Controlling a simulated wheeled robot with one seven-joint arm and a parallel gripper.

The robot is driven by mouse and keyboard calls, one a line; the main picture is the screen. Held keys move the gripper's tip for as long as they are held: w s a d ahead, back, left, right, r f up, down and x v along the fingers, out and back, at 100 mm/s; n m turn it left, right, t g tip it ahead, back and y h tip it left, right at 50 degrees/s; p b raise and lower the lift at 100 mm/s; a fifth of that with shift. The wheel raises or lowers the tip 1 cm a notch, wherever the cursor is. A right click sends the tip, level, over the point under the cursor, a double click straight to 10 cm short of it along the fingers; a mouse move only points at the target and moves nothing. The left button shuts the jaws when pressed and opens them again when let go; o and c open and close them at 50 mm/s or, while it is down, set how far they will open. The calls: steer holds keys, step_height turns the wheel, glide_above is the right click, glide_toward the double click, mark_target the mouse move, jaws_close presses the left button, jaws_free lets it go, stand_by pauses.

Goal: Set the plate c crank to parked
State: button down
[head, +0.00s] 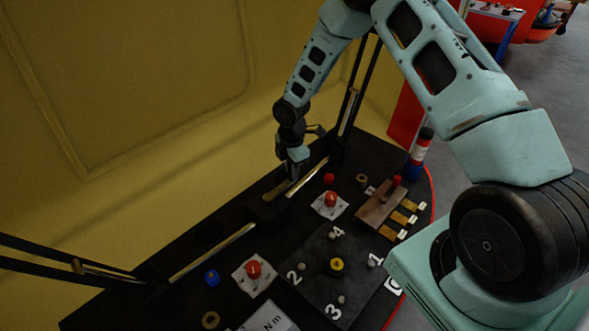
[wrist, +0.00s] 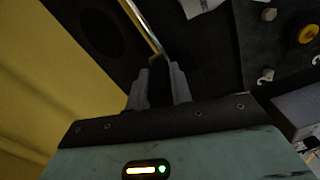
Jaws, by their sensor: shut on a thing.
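A dark square plate (head: 318,262) lies on the black table, with a yellow knob (head: 337,266) in its middle and the numbers 1 to 4 around it. A white label C (head: 393,287) is by its right corner. No part is clearly a crank. In the wrist view the yellow knob (wrist: 308,33) is at the upper right. My gripper (head: 293,174) points down at the table's back edge, left of the plate's far side. In the wrist view its fingers (wrist: 158,72) are close about the end of a thin metal bar (wrist: 155,42). The exact contact is dark.
A brown block with a red knob (head: 395,182) and yellow tabs stands at the right. A blue cap (head: 212,277) is at the front left. A yellow wall (head: 130,130) closes the back.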

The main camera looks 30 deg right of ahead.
steer(key=shift+w+a+r, duration=0.1)
steer(key=shift+w+a, duration=0.05)
steer(key=shift+w, duration=0.05)
steer(key=c, duration=1.3)
jaws_free()
steer(key=shift+o, duration=0.2)
step_height(320, 180, up, 17)
steer(key=b, duration=0.1)
steer(key=shift+r, duration=0.15)
